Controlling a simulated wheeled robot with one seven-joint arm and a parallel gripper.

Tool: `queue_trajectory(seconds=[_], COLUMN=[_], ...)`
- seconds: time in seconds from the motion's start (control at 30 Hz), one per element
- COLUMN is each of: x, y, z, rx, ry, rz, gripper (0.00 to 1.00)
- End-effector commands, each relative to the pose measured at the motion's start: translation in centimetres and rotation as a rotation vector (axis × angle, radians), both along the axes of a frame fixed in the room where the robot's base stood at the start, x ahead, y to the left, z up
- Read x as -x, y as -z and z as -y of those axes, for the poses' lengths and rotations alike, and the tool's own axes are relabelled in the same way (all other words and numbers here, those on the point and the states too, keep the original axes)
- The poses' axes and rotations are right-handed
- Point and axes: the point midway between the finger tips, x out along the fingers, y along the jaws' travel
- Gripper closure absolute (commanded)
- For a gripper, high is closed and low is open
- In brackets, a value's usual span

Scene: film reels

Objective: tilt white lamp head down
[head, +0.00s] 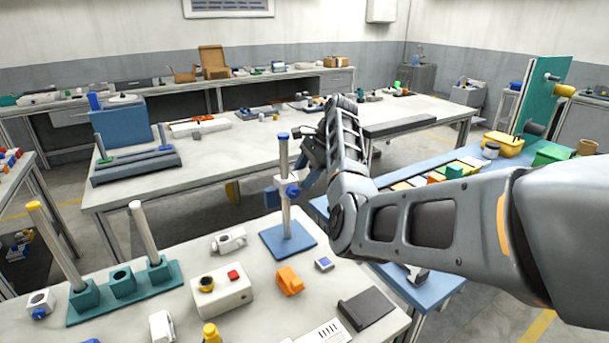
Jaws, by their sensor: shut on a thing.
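A stand with a blue square base (288,239), a grey post (284,155) and a blue cap is on the near table. A small whitish head (281,184) with a blue knob (292,192) sits partway up the post. My gripper (307,160) is at the right of the post, at the height of this head. It is shut on a part there, seemingly the white lamp head. My own forearm and wrist cover much of the contact, so the fingertips and the head's tilt are hard to make out.
On the near table are a white box with a red button (222,291), an orange part (289,281), a dark flat pad (366,307) and a teal rack with posts (124,284). A blue bench (437,290) stands at the right, under my arm.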

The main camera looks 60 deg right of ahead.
Motion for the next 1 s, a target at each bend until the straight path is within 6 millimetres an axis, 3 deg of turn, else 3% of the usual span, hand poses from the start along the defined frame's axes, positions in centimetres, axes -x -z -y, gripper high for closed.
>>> queue_trajectory(seconds=[0.47, 1.0], x=[0.21, 0.85], y=[0.09, 0.75], z=[-0.09, -0.46], rx=[0.044, 0.27], ry=[0.001, 0.002], rz=[0.071, 0.437], gripper=[0.79, 0.79])
